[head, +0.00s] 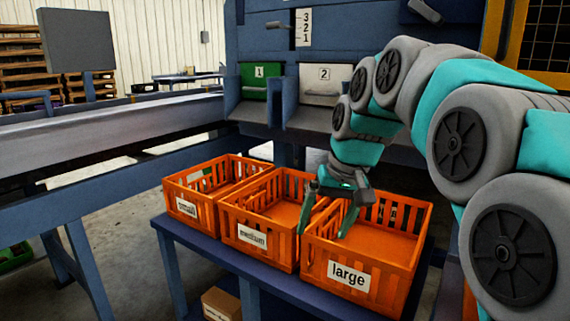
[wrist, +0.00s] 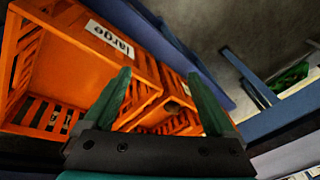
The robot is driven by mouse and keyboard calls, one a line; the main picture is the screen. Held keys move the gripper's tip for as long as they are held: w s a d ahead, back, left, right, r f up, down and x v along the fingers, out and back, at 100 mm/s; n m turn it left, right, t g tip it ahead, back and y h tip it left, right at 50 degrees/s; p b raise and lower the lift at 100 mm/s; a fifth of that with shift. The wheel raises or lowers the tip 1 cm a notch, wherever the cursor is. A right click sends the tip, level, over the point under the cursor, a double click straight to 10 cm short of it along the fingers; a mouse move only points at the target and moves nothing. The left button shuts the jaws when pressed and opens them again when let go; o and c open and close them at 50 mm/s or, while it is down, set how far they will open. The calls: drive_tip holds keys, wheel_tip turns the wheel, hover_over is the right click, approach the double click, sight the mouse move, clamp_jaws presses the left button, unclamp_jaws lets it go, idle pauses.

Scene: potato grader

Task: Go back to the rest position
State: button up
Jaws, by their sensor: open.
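My gripper (head: 326,214) is open, with its two green fingers spread apart and pointing down. In the head view it hangs over the boundary between the medium crate and the large crate. The medium crate (head: 232,235) is in the middle and a third orange crate (head: 176,205) is at the left.
The crates stand on a blue table (head: 212,248). A cardboard box (head: 222,304) is below it. The blue grader (head: 258,50) rises behind, with a green chute flap (head: 258,92) marked 1 and a white flap (head: 322,92) marked 2. A long rail (head: 80,138) runs left.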

drive_tip(key=s+d+f+g, duration=0.1)
drive_tip(key=s+d+f, duration=0.1)
drive_tip(key=s+f, duration=0.4)
drive_tip(key=s+d+f+g+h, duration=0.1)
drive_tip(key=s+d+f, duration=0.2)
drive_tip(key=s+f, duration=0.4)
drive_tip(key=s+d+f+g+h, duration=0.1)
drive_tip(key=s+f, duration=0.6)
drive_tip(key=s, duration=1)
drive_tip(key=shift+s+d+m+g, duration=0.3)
drive_tip(key=shift+d+m+g, duration=0.15)
drive_tip(key=shift+d, duration=0.3)
drive_tip(key=shift+d, duration=0.1)
